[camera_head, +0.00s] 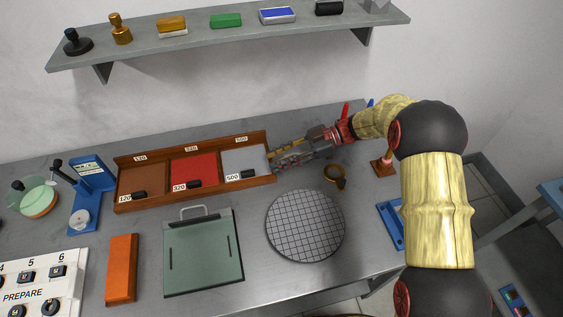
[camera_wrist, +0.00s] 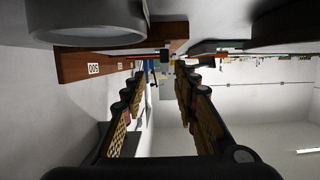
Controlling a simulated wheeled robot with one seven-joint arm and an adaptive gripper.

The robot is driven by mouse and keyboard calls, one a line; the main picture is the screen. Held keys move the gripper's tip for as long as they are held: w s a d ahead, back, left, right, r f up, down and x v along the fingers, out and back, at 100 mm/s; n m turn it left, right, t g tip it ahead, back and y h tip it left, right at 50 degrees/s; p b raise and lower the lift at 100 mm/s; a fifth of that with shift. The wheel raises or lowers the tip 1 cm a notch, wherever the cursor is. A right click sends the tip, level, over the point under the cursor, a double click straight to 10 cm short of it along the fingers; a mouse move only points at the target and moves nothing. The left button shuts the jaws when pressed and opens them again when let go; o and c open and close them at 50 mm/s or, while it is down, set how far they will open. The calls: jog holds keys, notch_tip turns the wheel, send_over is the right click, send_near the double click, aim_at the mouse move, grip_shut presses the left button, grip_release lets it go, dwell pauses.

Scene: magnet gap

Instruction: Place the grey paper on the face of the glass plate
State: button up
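The grey paper (camera_head: 243,161) lies in the right-hand compartment of a wooden tray, marked 500, with a small black handle (camera_head: 248,174) on it. A greenish glass plate (camera_head: 203,262) in a frame with a metal clip at its far edge lies flat in front of the tray; its face is bare. My gripper (camera_head: 276,160) is at the right end of the tray, its fingers pointing left, beside the grey paper. In the wrist view, the gripper (camera_wrist: 160,72) has its fingers apart with nothing visibly held, and a tray wall labelled 500 shows upside down.
The wooden tray (camera_head: 136,206) also holds brown (camera_head: 143,180) and red (camera_head: 195,168) papers. A round gridded disc (camera_head: 306,225) lies right of the plate, an orange block (camera_head: 121,268) left of it. A shelf (camera_head: 225,38) hangs above.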

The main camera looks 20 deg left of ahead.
jog(key=shift+d, duration=0.1)
jog(key=s+d+r+m+t+h, duration=0.25)
jog(key=s+d+r+m, duration=0.25)
jog(key=d+r, duration=0.25)
jog(key=s+d+r+m+t+h, duration=0.2)
jog(key=s+d+r+m+h, duration=0.3)
jog(key=d, duration=0.4)
jog(key=s+d+r+m+t+h, duration=0.2)
jog(key=s+d+m+t, duration=0.2)
jog(key=d, duration=0.5)
jog(key=s+d+r+m+t+h, duration=0.3)
jog(key=s+d+m, duration=0.5)
jog(key=s+m, duration=0.1)
jog(key=shift+d+r+t, duration=0.3)
jog(key=shift+d+t, duration=0.05)
jog(key=shift+o, duration=0.4)
jog(key=shift+s+d+m, duration=0.3)
jog(key=shift+d+m, duration=0.1)
